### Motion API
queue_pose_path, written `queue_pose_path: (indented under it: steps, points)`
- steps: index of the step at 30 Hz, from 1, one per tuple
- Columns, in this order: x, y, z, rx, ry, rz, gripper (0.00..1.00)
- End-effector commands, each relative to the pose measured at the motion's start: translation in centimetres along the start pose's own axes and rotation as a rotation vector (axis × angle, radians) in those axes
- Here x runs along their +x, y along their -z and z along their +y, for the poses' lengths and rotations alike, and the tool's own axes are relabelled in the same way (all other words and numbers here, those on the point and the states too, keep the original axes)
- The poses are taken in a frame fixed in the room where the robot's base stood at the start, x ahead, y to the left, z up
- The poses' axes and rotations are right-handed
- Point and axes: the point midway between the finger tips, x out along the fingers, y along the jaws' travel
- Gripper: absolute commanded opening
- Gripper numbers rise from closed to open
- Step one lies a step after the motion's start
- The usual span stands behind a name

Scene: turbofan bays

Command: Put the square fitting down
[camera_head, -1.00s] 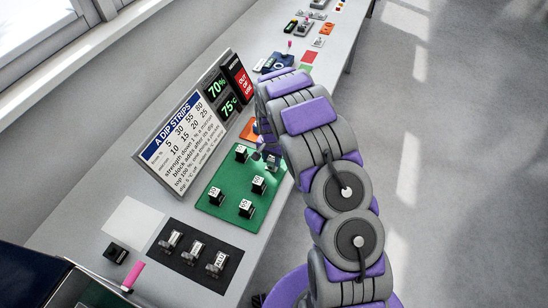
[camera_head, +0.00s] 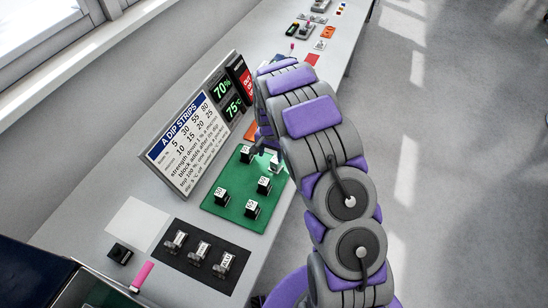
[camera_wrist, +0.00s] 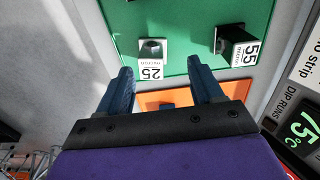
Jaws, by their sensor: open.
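A block labelled 55 (camera_wrist: 236,45) stands to the right. Several blocks share the mat. A sign board (camera_head: 182,146) stands behind. A black mat (camera_head: 183,263) holds metal fittings.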

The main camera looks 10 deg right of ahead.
Motion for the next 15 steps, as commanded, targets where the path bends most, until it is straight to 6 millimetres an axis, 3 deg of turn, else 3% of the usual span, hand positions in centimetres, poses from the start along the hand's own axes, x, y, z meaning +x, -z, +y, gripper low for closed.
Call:
queue_pose_path:
  steps: [3,9,15]
  points:
    - [-2.9,0.4,0.4,0.001,0.006,0.001,0.66]
    - [-6.4,0.8,0.9,0.002,0.010,-0.005,0.66]
    - [-7.6,0.4,0.3,0.001,0.004,-0.001,0.66]
